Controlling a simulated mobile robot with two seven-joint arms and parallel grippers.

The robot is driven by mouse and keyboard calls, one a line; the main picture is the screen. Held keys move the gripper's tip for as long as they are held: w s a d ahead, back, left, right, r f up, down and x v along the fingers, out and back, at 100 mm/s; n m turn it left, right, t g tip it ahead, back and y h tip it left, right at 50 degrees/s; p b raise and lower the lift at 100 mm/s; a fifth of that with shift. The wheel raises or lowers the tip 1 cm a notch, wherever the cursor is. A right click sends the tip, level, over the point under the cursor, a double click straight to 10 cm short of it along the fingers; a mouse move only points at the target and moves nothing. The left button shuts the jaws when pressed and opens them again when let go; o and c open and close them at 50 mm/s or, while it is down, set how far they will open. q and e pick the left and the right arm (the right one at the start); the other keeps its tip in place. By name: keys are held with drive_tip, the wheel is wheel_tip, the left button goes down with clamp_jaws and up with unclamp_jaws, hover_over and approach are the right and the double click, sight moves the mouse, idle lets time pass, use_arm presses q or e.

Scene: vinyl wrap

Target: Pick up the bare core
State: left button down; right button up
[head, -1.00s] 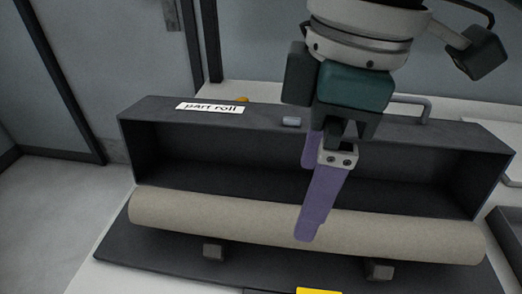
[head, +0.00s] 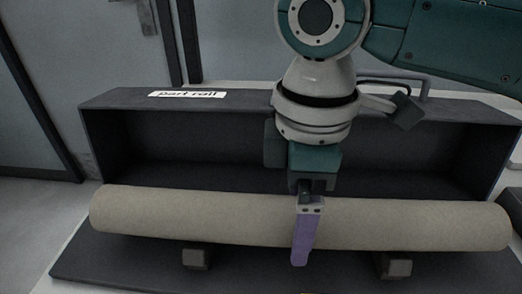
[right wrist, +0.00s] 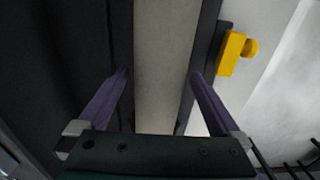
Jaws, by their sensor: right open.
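The bare core (head: 190,217) is a long beige cardboard tube. It lies across the front of a dark, open-fronted box (head: 140,107) labelled "part roll". My right gripper (head: 303,236) points down at the middle of the core, with one purple finger in front of it; the other finger is hidden there. In the right wrist view, the core (right wrist: 163,40) runs between the two spread fingers of my right gripper (right wrist: 160,75). Dark gaps show on both sides, so the jaws are open around the core and not closed on it. My left gripper is not in view.
A yellow part (right wrist: 233,52) sits beside the base in the right wrist view. The box's back wall rises behind the core.

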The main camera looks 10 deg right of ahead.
drive_tip(key=shift+f, duration=0.3)
drive_tip(key=c, duration=1.4)
drive_tip(key=shift+r, duration=0.1)
drive_tip(key=shift+c, duration=0.5)
drive_tip(key=shift+r, duration=0.1)
